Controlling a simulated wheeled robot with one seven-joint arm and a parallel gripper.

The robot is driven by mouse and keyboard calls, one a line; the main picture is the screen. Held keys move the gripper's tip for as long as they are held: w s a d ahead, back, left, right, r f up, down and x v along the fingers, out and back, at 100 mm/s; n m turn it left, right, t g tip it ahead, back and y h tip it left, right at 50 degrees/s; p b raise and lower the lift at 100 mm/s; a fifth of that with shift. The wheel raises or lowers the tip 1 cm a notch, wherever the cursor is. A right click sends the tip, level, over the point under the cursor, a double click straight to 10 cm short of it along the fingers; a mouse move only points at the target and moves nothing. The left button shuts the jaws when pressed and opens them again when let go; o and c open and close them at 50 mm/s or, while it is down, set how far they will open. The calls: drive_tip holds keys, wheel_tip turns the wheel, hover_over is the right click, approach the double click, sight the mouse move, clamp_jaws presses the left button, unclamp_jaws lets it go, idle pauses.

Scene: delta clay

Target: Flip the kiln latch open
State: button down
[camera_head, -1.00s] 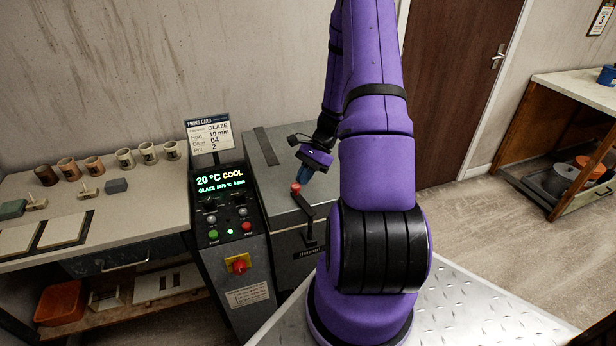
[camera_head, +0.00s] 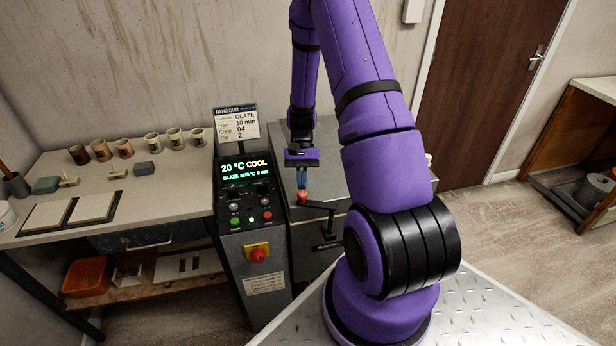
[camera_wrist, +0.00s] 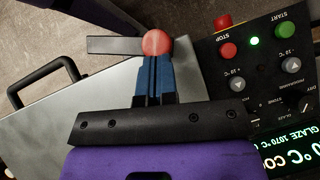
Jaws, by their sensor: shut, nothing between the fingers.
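The kiln latch is a dark flat lever (camera_head: 319,205) with a red knob (camera_head: 303,197) at its left end, on the grey kiln (camera_head: 345,186). In the wrist view the lever (camera_wrist: 112,45) runs left from the red knob (camera_wrist: 156,42). My gripper (camera_head: 301,182) points down at the knob from behind. Its blue fingers are shut together with nothing between them. In the wrist view my fingertips (camera_wrist: 155,62) meet the knob's near edge and seem to touch it. My arm hides part of the kiln's right side.
The control panel (camera_head: 250,215) with a lit display stands close left of the latch. A firing card (camera_head: 237,127) stands above it. A black kiln handle (camera_wrist: 45,82) shows in the wrist view. A bench (camera_head: 150,199) with several cups is further left.

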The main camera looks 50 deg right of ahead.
sight(298, 204)
drive_tip(key=a+n, duration=0.1)
drive_tip(key=a+n+g+h, duration=0.1)
drive_tip(key=shift+s+n, duration=0.3)
drive_tip(key=shift+s, duration=0.1)
drive_tip(key=shift+s+a+n+g+h, duration=0.55)
drive_tip(key=shift+a+n+h, duration=0.3)
drive_tip(key=shift+n, duration=0.35)
drive_tip(key=shift+w+d+r, duration=0.1)
drive_tip(key=shift+w+d, duration=0.05)
drive_tip(key=shift+w, duration=0.3)
drive_tip(key=w, duration=0.1)
drive_tip(key=w+d+r, duration=0.1)
drive_tip(key=w, duration=0.2)
drive_tip(key=shift+d+r, duration=0.2)
drive_tip(key=shift+d, duration=0.15)
drive_tip(key=v, duration=0.8)
drive_tip(key=shift+r, duration=0.45)
drive_tip(key=shift+s, duration=0.15)
